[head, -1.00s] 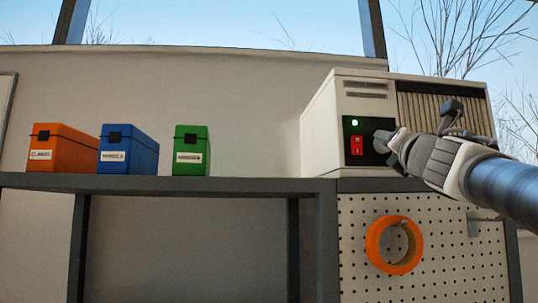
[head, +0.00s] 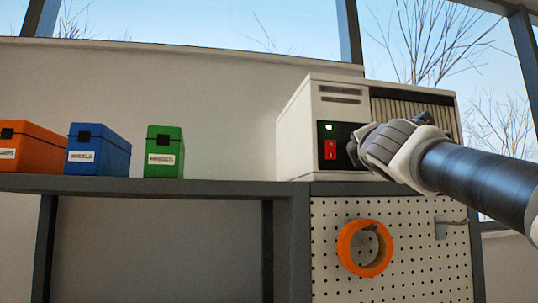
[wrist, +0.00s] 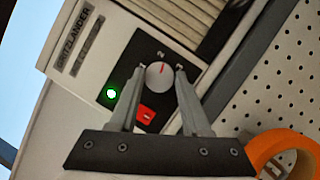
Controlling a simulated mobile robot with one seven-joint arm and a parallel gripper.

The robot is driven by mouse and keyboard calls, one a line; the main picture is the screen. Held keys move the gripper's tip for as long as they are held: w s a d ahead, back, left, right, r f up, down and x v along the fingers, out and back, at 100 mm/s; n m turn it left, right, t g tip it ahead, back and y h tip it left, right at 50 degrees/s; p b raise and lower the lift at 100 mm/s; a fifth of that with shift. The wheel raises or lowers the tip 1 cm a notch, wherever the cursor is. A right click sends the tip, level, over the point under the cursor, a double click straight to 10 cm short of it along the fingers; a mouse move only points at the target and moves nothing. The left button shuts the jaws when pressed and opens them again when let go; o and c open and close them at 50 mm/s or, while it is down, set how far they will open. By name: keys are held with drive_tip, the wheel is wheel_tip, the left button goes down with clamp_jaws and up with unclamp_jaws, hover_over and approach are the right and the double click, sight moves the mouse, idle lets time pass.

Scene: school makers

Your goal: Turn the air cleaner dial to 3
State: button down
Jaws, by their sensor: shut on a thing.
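The air cleaner (head: 300,130) is a white box on the bench, with a black control panel, a lit green lamp (head: 329,127) and a red switch (head: 330,149). Its round grey dial (wrist: 158,80) shows in the wrist view, with a red pointer mark toward the top near a small numeral that looks like 2. My gripper (wrist: 160,72) has one finger on each side of the dial and is shut on it. In the head view my gripper (head: 358,150) covers the dial.
Orange (head: 30,150), blue (head: 105,153) and green (head: 168,152) boxes stand on the bench (head: 230,187) to the left. An orange ring (head: 347,250) hangs on the pegboard (head: 420,270) below the cleaner. The bench between the green box and the cleaner is clear.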

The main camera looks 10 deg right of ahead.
drive_tip(key=shift+r+m+g, duration=0.15)
drive_tip(key=shift+m+g, duration=0.75)
drive_tip(key=shift+m, duration=1.45)
drive_tip(key=shift+r+m+g, duration=0.15)
drive_tip(key=shift+m+g, duration=0.75)
drive_tip(key=shift+m, duration=1.45)
drive_tip(key=shift+c, duration=1.8)
unclamp_jaws()
drive_tip(key=shift+s+a, duration=0.1)
